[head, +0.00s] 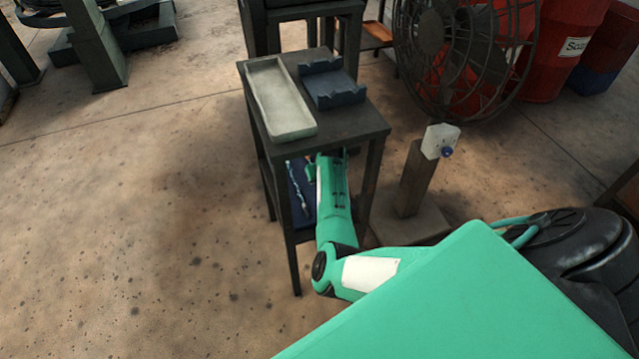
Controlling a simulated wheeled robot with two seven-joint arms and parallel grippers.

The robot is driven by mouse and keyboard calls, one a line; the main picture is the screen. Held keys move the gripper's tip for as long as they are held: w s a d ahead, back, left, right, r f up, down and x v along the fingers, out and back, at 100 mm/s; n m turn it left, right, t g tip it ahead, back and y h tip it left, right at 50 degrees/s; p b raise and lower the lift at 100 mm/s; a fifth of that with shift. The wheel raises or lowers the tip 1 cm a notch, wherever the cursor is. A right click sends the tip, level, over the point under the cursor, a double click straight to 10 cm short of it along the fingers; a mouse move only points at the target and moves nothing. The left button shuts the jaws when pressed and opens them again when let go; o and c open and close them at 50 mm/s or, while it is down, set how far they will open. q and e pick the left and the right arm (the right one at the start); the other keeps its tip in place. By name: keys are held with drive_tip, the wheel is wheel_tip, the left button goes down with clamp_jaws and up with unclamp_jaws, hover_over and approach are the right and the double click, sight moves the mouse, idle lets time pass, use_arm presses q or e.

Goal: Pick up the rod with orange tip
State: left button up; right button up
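A dark table (362,125) stands in the middle of the head view, with a lower shelf under its top. On that shelf is a dark blue tray (307,222). A thin, light bluish rod-like thing (299,192) lies in it, and I can make out no orange tip on it. My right arm (333,205) reaches in from the lower right, and its far end is under the tabletop, beside the rod-like thing. The tabletop's edge and shadow hide the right fingertips, so their opening and any hold do not show. My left gripper is out of view.
A pale shallow tray (279,98) and a dark notched holder (332,84) sit on the tabletop. A post with a white box (440,141) and a large fan (466,55) stand to the right. The floor (130,200) on the left is clear.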

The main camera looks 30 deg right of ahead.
drive_tip(key=shift+f, duration=0.15)
drive_tip(key=shift+c, duration=0.4)
clamp_jaws()
